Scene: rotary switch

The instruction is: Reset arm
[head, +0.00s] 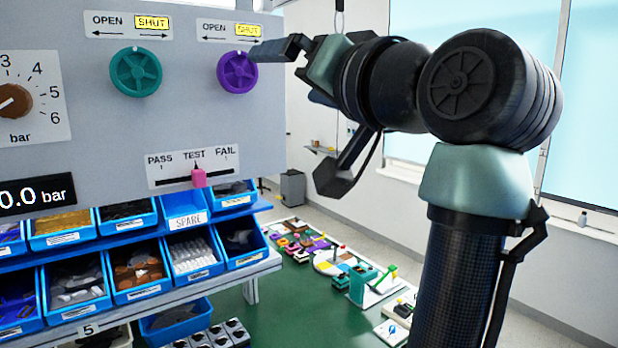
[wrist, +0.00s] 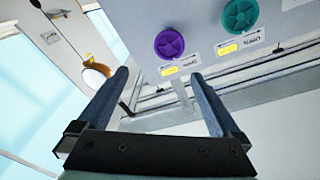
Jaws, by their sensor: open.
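My gripper (head: 282,55) is open in front of the right part of the grey panel (head: 110,180). In the head view its fingers point left, near the purple knob (head: 237,72). In the wrist view the space between the fingers (wrist: 160,76) is empty, and the purple knob (wrist: 169,43) lies beyond them. I see no clear contact with the knob. The teal knob (head: 136,72) is left of the purple one. Yellow SHUT labels are above both knobs. The pink slider (head: 198,178) is at TEST. The display (head: 36,194) reads 0.0 bar.
A brown dial (head: 14,101) is at the panel's left. Blue bins (head: 140,268) of parts fill shelves below. Open room lies right of the panel, before the windows (head: 450,80).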

